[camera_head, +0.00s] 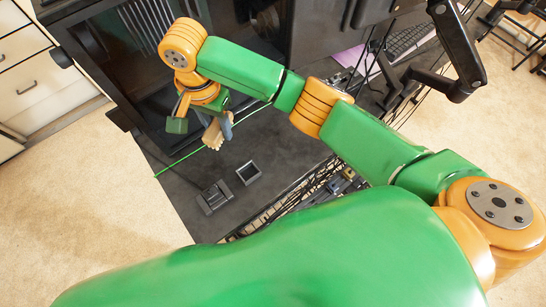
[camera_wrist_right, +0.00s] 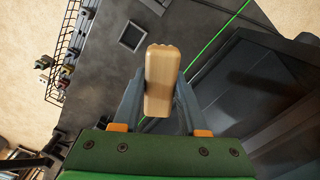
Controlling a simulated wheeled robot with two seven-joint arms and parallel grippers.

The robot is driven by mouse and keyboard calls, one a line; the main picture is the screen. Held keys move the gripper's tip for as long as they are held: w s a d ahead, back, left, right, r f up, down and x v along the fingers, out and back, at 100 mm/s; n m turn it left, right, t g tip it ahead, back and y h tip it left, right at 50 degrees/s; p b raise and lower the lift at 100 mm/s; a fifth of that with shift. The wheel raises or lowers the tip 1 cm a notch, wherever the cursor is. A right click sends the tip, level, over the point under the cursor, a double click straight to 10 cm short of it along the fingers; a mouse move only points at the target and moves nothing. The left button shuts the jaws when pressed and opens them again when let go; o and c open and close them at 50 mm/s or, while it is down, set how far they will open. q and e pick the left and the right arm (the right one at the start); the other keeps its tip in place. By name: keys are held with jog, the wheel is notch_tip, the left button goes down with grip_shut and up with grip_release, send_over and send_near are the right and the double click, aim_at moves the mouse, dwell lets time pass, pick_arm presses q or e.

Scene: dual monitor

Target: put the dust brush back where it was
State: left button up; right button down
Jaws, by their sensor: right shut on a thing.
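The dust brush (camera_head: 212,135) shows as a pale wooden block above the dark desk top. My right gripper (camera_head: 220,126) is shut on it. In the right wrist view the brush (camera_wrist_right: 162,78) stands between the two blue-grey fingers of my right gripper (camera_wrist_right: 160,108), its wooden end toward the camera. Its bristles are hidden. The brush seems to be held above the desk (camera_head: 180,178), but its exact height cannot be told. My left gripper is not in view.
A small square frame-like object (camera_head: 248,173) and a dark device (camera_head: 214,197) lie on the desk near the brush. A wire rack (camera_head: 290,205) runs along the desk edge. A thin green line crosses the desk. Dark monitor-like panels stand behind; a keyboard (camera_head: 408,40) is upper right.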

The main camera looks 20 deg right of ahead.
jog(key=s+a+f, duration=0.1)
jog(key=s+a+f+m, duration=0.1)
jog(key=shift+f, duration=0.3)
jog(key=s+d+f+p, duration=0.15)
jog(key=d+f, duration=0.25)
jog(key=d, duration=0.6)
send_over(275, 161)
jog(key=shift+m, duration=0.3)
notch_tip(275, 161, down, 6)
jog(key=shift+s+f, duration=0.1)
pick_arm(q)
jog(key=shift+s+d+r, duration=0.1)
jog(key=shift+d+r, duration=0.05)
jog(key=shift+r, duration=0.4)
pick_arm(e)
jog(key=shift+f, duration=1.45)
jog(key=shift+f, duration=0.1)
jog(key=shift+c, duration=2.2)
grip_release()
pick_arm(q)
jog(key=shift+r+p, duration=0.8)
jog(key=shift+p, duration=0.1)
pick_arm(e)
notch_tip(275, 161, up, 12)
jog(key=shift+r, duration=0.2)
